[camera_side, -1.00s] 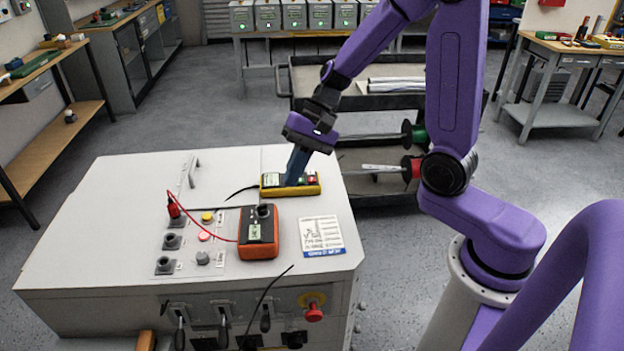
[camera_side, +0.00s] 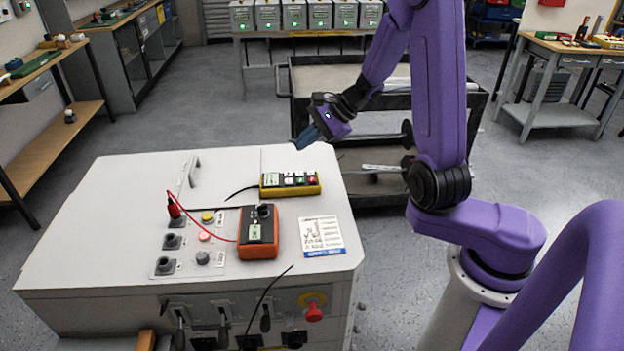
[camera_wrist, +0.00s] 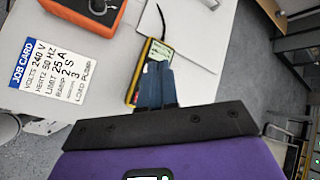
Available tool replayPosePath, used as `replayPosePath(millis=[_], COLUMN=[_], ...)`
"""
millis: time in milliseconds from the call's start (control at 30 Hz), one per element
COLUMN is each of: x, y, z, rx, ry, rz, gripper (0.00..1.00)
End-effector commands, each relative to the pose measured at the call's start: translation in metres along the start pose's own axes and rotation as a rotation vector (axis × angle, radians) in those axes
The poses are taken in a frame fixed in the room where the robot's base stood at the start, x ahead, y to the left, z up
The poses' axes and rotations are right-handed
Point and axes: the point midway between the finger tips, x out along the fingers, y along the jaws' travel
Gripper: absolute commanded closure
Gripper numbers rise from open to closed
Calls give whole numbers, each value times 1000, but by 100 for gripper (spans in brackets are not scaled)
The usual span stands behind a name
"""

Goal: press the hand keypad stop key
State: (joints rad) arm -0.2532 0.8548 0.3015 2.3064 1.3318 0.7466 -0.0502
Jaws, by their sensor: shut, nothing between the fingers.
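The hand keypad (camera_side: 290,184) is a yellow box with a dark face, lying on the white cabinet top near its back right edge. In the wrist view the keypad (camera_wrist: 146,72) is partly hidden behind my fingers. My gripper (camera_side: 302,141) is above and behind the keypad, apart from it, tilted with its blue fingers together and empty. The gripper also shows in the wrist view (camera_wrist: 157,70). Which key is the stop key cannot be read.
An orange meter (camera_side: 258,236) with a red lead to a red plug (camera_side: 174,208) stands on the cabinet top (camera_side: 120,215). A job card (camera_side: 322,236) lies right of the meter. A red emergency knob (camera_side: 314,312) is on the front. A dark cart (camera_side: 310,80) stands behind.

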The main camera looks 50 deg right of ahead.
Motion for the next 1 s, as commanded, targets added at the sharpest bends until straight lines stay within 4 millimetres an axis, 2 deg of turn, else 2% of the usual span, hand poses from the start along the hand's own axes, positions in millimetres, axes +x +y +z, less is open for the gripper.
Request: replayPosePath(millis=[100, 300, 767, 1000], x=[-5, -11, -12, -1], y=[-2, -2, -2, 7], z=[-16, -31, -35, -42], rx=[78, 150, 164, 167], ry=[32, 61, 67, 65], rz=[-46, -89, -97, -95], gripper=[100, 100, 100, 100])
